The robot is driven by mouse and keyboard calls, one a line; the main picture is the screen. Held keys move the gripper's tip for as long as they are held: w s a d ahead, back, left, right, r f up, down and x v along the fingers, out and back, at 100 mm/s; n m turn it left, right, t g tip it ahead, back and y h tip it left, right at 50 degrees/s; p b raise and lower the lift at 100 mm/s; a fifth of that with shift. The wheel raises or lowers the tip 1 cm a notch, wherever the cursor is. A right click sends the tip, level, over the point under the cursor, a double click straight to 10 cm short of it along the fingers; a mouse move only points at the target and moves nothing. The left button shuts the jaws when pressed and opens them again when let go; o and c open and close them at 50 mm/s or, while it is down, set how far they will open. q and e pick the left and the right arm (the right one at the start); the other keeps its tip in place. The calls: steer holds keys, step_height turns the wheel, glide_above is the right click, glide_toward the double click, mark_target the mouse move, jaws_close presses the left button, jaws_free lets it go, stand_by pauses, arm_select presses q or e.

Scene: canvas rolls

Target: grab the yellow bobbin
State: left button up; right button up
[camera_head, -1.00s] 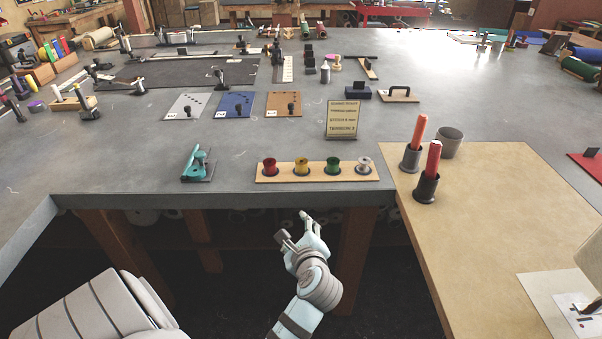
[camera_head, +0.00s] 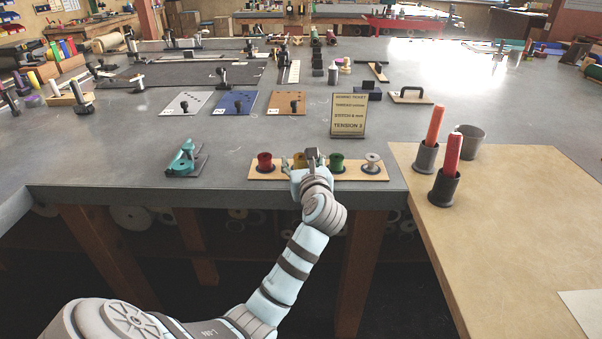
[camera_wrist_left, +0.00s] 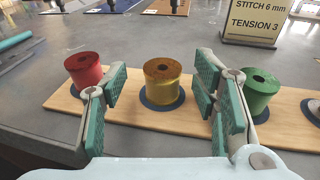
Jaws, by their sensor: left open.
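The yellow bobbin (camera_wrist_left: 162,82) stands upright on a dark round pad on the wooden strip (camera_wrist_left: 65,100), in the left wrist view. In the head view only a bit of the yellow bobbin (camera_head: 298,158) shows behind my gripper. My left gripper (camera_wrist_left: 160,98) is open, with one green-padded finger on each side of the yellow bobbin and a gap to both. In the head view my left gripper (camera_head: 301,160) is over the strip's front edge. My right gripper is not in view.
The red bobbin (camera_wrist_left: 84,70) stands left of the left finger. The green bobbin (camera_wrist_left: 258,90) is close beside the right finger. A white bobbin (camera_head: 372,162) ends the row. A ticket sign (camera_head: 348,115) stands behind, and a teal device (camera_head: 184,160) lies left.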

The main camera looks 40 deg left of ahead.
arm_select(q)
steer(key=shift+w+a+f, duration=0.15)
steer(key=shift+w+a, duration=0.15)
steer(key=shift+a, duration=0.05)
steer(key=shift+s+d+r, duration=0.2)
steer(key=shift+d+r, duration=0.05)
steer(key=c, duration=0.5)
steer(key=shift+w+d, duration=0.1)
steer(key=c, duration=0.5)
steer(key=shift+c, duration=0.2)
